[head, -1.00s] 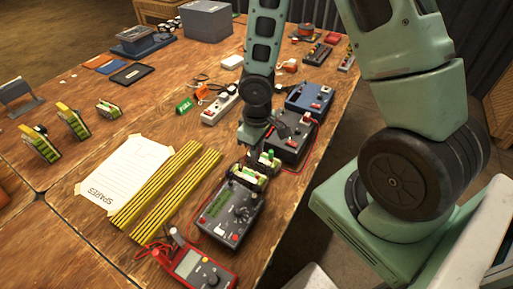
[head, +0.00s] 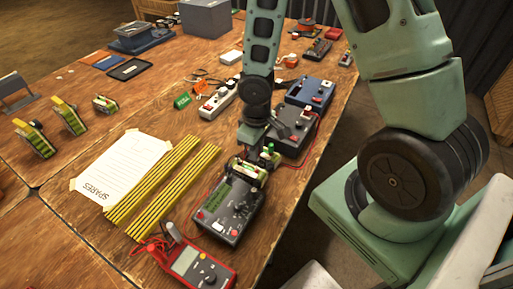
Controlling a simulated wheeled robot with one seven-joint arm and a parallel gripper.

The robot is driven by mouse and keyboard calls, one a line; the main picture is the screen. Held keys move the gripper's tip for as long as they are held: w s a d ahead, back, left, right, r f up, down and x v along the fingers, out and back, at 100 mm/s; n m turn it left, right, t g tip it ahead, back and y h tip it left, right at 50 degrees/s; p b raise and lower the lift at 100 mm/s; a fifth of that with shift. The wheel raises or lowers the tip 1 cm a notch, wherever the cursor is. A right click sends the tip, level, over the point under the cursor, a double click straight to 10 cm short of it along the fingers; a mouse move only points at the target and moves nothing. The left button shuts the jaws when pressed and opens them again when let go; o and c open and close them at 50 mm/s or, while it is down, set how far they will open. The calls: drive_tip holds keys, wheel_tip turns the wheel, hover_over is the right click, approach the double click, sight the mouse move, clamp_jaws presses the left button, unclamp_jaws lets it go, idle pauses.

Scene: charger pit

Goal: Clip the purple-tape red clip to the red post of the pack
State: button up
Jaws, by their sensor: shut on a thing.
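The pack (head: 247,174), with yellow-green cells, sits at the back end of a dark grey tester box (head: 222,219). My gripper (head: 259,149) points down at the far side of the pack, close to its upper edge. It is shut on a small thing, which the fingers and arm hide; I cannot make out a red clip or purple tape. A thin red lead (head: 313,146) runs from the dark grey unit (head: 296,127) behind toward the gripper. The red post cannot be told apart at this size.
A red multimeter (head: 187,262) lies in front of the tester. Yellow strips (head: 165,190) and a paper sheet (head: 111,172) lie to the left. A blue box (head: 311,92) and a white power strip (head: 217,103) stand behind. The table's right edge runs close by.

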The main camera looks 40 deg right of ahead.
drive_tip(key=shift+f+b, duration=1.7)
drive_tip(key=shift+f, duration=0.35)
drive_tip(key=shift+f, duration=0.15)
idle(0.4)
drive_tip(key=o, duration=0.8)
drive_tip(key=shift+o, duration=0.2)
drive_tip(key=shift+o, duration=1)
drive_tip(key=shift+r+p, duration=3.5)
drive_tip(key=shift+r, duration=0.25)
